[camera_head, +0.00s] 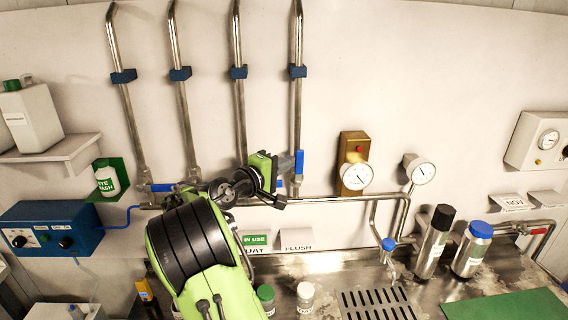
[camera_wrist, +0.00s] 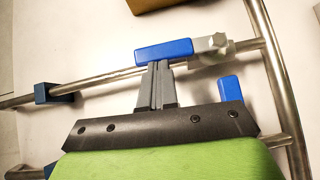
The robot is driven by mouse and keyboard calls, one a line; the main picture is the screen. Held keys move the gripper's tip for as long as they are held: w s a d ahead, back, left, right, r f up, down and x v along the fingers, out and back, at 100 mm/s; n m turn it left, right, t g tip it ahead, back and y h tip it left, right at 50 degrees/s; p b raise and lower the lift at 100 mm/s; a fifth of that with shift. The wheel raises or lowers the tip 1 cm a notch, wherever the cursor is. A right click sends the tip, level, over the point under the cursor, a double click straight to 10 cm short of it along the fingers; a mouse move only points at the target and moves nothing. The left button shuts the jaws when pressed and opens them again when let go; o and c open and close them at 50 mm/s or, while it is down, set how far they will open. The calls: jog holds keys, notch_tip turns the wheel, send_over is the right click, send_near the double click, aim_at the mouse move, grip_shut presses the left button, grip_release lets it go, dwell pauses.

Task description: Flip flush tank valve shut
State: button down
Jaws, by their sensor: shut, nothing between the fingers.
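The rightmost of several vertical pipes carries a valve with a blue lever (camera_head: 299,162). The lever lies in line with its pipe, and in the wrist view it (camera_wrist: 164,50) runs beside the pipe, with a grey valve body (camera_wrist: 210,44) at one end. My gripper (camera_head: 292,165) is shut and empty, with its fingertips (camera_wrist: 157,66) at the lever's side. The fingertips seem to touch the lever, but I cannot be sure. A "FLUSH" label (camera_head: 298,247) sits below this pipe on the wall.
A second blue lever (camera_wrist: 230,89) stands crosswise close to my gripper. A horizontal pipe (camera_head: 330,198) runs below the valves. Gauges (camera_head: 420,170) hang to the right. Bottles (camera_head: 433,242) stand on the metal counter. The wall right of the pipe is bare higher up.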

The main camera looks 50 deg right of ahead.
aim_at(303, 158)
jog(key=shift+s+d+r, duration=0.1)
jog(key=shift+r, duration=0.05)
jog(key=shift+s+d+r+m+t+y+p, duration=0.35)
jog(key=shift+s+d+m+y+p, duration=0.2)
jog(key=shift+s+m+y+p, duration=0.35)
jog(key=shift+s+d+r+m+t+y+p, duration=0.1)
jog(key=shift+s+d+m+t+y+p, duration=0.3)
jog(key=shift+s+d+m+y, duration=0.45)
jog(key=s+d+f+m+t+y+b, duration=0.2)
jog(key=s+d+f+m+t+y, duration=0.2)
jog(key=y, duration=0.2)
jog(key=shift+s+f+b, duration=0.15)
jog(key=shift+f+b, duration=0.05)
jog(key=shift+b, duration=0.15)
jog(key=shift+s+f, duration=0.1)
jog(key=shift+f, duration=0.05)
